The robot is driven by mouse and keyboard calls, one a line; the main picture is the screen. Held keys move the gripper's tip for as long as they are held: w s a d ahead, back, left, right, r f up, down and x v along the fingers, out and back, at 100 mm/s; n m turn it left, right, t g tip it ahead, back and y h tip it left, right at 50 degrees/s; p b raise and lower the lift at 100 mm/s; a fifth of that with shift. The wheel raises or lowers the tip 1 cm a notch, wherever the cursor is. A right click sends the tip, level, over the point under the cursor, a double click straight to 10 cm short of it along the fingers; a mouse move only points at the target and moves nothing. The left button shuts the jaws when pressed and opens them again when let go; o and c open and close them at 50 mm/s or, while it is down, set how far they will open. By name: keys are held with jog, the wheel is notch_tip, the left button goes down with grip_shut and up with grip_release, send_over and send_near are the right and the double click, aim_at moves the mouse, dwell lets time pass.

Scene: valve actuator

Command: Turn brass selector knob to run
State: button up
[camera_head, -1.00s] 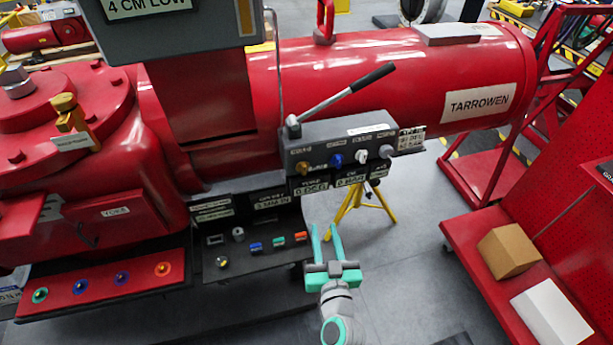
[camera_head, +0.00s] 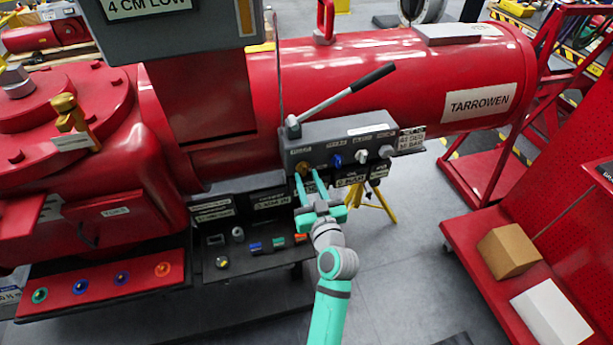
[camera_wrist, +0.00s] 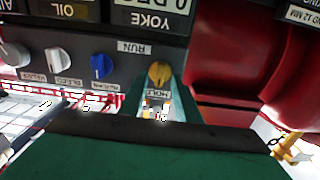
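The brass selector knob (camera_head: 302,167) sits at the left end of the grey panel (camera_head: 340,141) on the red machine. My gripper (camera_head: 307,174) is at the panel, its teal fingertips close below the knob in the head view. In the wrist view, the brass knob (camera_wrist: 159,73) shows between the two spread fingers (camera_wrist: 158,92), one on each side. I cannot tell whether either finger touches it. A RUN label (camera_wrist: 134,47) is upside down in the wrist view, above and left of the knob. Another label below the knob is partly hidden. Which mark the knob points at is unclear.
A blue knob (camera_head: 337,160), a white knob (camera_head: 361,156) and a grey knob (camera_head: 385,151) are in the same row. A long lever (camera_head: 345,92) rises above the panel. A lower control shelf (camera_head: 236,260) stands below left.

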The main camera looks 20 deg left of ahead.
jog(key=shift+x, duration=0.9)
grip_shut()
